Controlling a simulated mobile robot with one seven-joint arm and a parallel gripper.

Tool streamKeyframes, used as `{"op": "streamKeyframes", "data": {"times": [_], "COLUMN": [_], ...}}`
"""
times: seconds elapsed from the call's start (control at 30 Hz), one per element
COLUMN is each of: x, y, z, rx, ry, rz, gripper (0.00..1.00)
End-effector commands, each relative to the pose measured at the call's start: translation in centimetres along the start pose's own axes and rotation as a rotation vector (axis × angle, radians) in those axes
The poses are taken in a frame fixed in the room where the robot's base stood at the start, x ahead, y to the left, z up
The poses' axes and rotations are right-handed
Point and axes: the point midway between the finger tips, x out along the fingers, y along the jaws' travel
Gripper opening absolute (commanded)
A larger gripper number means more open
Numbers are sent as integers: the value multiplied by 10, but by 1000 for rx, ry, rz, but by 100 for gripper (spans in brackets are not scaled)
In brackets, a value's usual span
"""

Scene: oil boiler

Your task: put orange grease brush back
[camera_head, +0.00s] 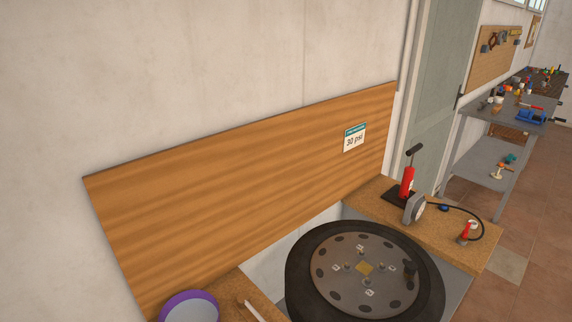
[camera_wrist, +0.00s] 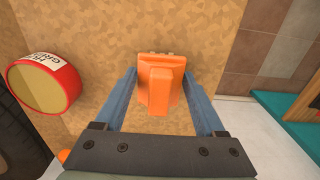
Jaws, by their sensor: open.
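The orange grease brush (camera_wrist: 160,88) is in the middle of the wrist view, above or on a speckled tan board. Small pale tips, perhaps bristles, show at its far end. My gripper (camera_wrist: 162,76) is open, with one blue finger on each side of the brush. I cannot tell whether either finger touches it. A round tin with a red rim and a grease label (camera_wrist: 45,82) stands at the left of the wrist view. My gripper is not seen in the head view, and I cannot make out the orange brush there.
A red hand pump (camera_head: 407,182) and a gauge (camera_head: 415,207) stand on the right worktop. A purple-rimmed container (camera_head: 190,306) is at the bottom left. A teal-edged item (camera_wrist: 285,125) lies right.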

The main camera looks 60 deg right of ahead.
Motion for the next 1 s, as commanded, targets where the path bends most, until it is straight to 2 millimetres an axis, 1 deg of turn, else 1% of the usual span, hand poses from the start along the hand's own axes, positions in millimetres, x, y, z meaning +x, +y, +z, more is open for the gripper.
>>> {"op": "streamKeyframes", "data": {"times": [0.17, 0.27, 0.5, 0.7, 0.83, 1.0], "x": [-10, -25, -72, -105, -118, -123], "y": [0, 0, 0, 0, 0, 0], "z": [-1, -1, -1, -1, 0, 0], "rx": [0, 0, 0, 0, 0, 0], "ry": [3, 3, 5, 3, 1, 0], "rz": [1, 1, 2, 1, 0, 0], "gripper": [72, 72, 72, 72, 72, 72]}}
